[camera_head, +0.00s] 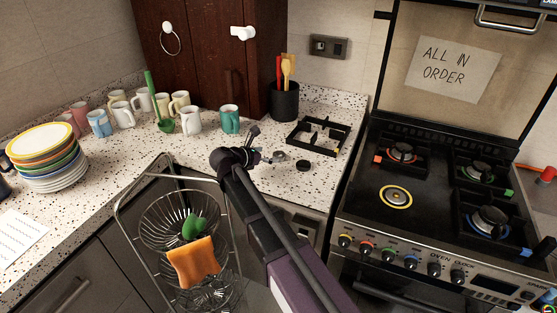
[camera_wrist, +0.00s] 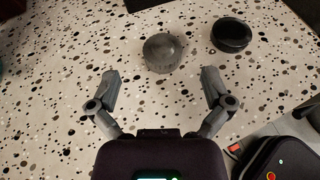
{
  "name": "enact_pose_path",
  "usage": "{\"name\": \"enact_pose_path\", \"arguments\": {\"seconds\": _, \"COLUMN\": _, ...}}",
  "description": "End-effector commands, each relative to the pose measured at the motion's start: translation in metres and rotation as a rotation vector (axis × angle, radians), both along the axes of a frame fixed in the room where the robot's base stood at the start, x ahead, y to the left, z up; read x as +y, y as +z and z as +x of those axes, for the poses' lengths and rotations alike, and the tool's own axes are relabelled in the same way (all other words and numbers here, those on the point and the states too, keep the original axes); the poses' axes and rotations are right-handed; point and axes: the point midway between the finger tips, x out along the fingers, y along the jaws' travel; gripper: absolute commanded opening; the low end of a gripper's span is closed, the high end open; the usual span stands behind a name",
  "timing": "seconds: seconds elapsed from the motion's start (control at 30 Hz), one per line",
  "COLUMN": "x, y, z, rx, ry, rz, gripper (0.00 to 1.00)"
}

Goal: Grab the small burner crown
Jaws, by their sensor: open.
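The small burner crown (camera_wrist: 162,53) is a grey round metal piece lying on the speckled counter. It also shows in the head view (camera_head: 279,155), just right of my gripper (camera_head: 262,146). In the wrist view my gripper (camera_wrist: 160,83) is open and empty, its two fingers spread apart. The crown lies just beyond the fingertips, about midway between them, not enclosed. A round black burner cap (camera_wrist: 230,35) lies to the right of the crown, apart from it; the head view shows it too (camera_head: 304,165).
A black grate (camera_head: 319,136) and a utensil pot (camera_head: 284,101) stand behind the crown. Mugs (camera_head: 191,120) line the counter's back. A wire basket stand (camera_head: 178,222) is at the front left. The stove (camera_head: 430,210) is at right, with a bare burner (camera_head: 396,197).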

Motion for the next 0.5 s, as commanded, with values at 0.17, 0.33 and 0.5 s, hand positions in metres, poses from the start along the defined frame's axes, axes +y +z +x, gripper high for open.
{"name": "enact_pose_path", "arguments": {"seconds": 0.17, "x": -0.0037, "y": -0.0021, "z": 0.0037, "rx": 0.000, "ry": 0.000, "rz": 0.000, "gripper": 1.00}}
{"name": "enact_pose_path", "arguments": {"seconds": 0.33, "x": -0.0032, "y": -0.0018, "z": 0.0034, "rx": 0.000, "ry": 0.000, "rz": 0.000, "gripper": 1.00}}
{"name": "enact_pose_path", "arguments": {"seconds": 0.5, "x": -0.0041, "y": -0.0035, "z": 0.0044, "rx": 0.000, "ry": 0.000, "rz": 0.000, "gripper": 1.00}}
